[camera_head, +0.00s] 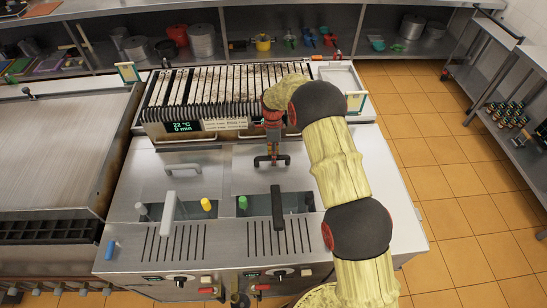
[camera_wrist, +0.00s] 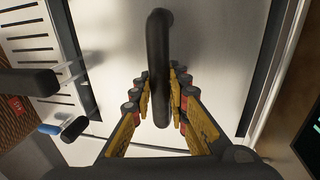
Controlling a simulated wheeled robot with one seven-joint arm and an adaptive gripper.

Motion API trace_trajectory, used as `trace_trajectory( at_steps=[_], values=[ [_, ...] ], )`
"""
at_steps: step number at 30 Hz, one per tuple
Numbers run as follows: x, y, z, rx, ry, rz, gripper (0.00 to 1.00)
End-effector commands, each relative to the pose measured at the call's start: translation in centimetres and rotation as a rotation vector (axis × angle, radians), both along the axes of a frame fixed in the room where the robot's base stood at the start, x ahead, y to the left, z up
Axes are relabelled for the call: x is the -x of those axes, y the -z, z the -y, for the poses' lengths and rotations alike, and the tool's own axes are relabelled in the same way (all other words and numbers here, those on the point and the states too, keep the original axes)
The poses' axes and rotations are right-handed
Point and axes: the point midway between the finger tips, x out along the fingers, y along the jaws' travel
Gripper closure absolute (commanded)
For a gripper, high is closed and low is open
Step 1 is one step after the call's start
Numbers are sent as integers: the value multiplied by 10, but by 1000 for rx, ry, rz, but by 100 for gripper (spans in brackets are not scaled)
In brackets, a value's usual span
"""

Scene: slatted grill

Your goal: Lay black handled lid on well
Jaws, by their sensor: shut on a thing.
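The black handled lid is a flat steel plate (camera_head: 297,172) with a dark bar handle (camera_head: 272,160), over the back part of the right well. My gripper (camera_head: 271,146) comes down from above and is shut on that handle. In the wrist view the handle (camera_wrist: 158,50) runs between the two yellow-padded fingers (camera_wrist: 161,82), with the pale lid plate (camera_wrist: 215,50) beneath. The dark front part of the right well (camera_head: 256,204) shows uncovered. I cannot tell whether the lid touches the rim or hangs slightly above it.
A black basket handle (camera_head: 277,207) rises from the right well, close in front of the lid. The left well has a grey basket handle (camera_head: 169,207) and a lid with a pale handle (camera_head: 183,169). A slatted grill (camera_head: 215,90) stands behind; a flat griddle (camera_head: 60,140) is at left.

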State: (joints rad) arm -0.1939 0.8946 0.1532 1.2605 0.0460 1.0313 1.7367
Motion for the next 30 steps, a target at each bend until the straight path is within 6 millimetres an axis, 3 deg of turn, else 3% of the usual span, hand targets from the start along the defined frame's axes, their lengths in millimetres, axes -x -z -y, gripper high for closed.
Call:
trace_trajectory(
  at_steps=[14, 30],
  values=[
    [-1, 15, 0, 0, 0, 2, 100],
    [-1, 19, 0, -1, 0, 2, 100]
  ],
)
